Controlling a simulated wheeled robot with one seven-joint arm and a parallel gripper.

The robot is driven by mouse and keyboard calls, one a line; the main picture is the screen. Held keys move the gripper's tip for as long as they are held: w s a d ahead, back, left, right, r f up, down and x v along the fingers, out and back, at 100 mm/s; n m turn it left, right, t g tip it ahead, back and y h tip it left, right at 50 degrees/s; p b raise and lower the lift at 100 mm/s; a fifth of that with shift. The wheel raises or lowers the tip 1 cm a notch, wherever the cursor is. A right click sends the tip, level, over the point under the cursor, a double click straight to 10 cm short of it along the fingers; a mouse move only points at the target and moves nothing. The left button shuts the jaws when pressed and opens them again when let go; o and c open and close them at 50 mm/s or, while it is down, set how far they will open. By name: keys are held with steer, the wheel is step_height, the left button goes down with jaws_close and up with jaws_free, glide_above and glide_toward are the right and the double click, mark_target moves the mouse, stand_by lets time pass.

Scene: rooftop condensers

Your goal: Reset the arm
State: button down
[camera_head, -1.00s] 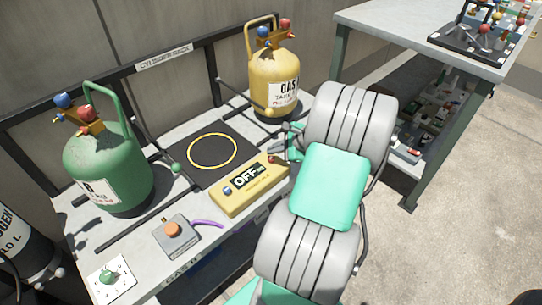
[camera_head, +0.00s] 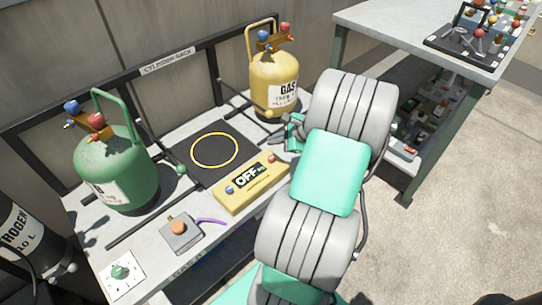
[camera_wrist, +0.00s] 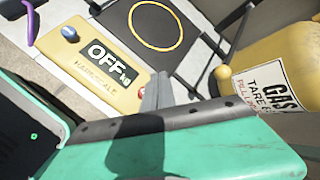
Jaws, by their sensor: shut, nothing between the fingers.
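My arm, grey and mint green, reaches up the middle of the head view. My gripper (camera_head: 280,138) is at its far end, partly hidden behind the arm, beside the yellow scale display box and in front of the yellow gas cylinder (camera_head: 274,82). In the wrist view my gripper (camera_wrist: 158,80) shows as grey fingers brought together with nothing between them. The scale display (camera_head: 251,183) reads OFF; it also shows at the upper left of the wrist view (camera_wrist: 108,62). The gas cylinder's label shows at the right of the wrist view (camera_wrist: 262,85).
A green cylinder (camera_head: 118,165) stands at the left of the bench. A black scale pad with a yellow ring (camera_head: 214,152) is empty. A grey box with an orange button (camera_head: 180,232) sits in front. A second table (camera_head: 400,28) stands at the right, with open floor before it.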

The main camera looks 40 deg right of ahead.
stand_by(0.4)
steer(key=w+a+r+n+g+p, duration=0.2)
steer(key=a+r+n+g+p, duration=0.2)
steer(key=a+r+n+p, duration=1.05)
steer(key=s+a+r+n+g+h+p, duration=0.1)
steer(key=s+a+r+n+p, duration=0.2)
steer(key=s+a+r+n, duration=0.2)
steer(key=s+a+r+n+h+p, duration=0.1)
steer(key=s+a+r+n, duration=0.4)
steer(key=a+r, duration=0.6)
steer(key=shift+s+a+g+p, duration=0.4)
steer(key=shift+s+a+p, duration=0.2)
steer(key=shift+s+p, duration=0.3)
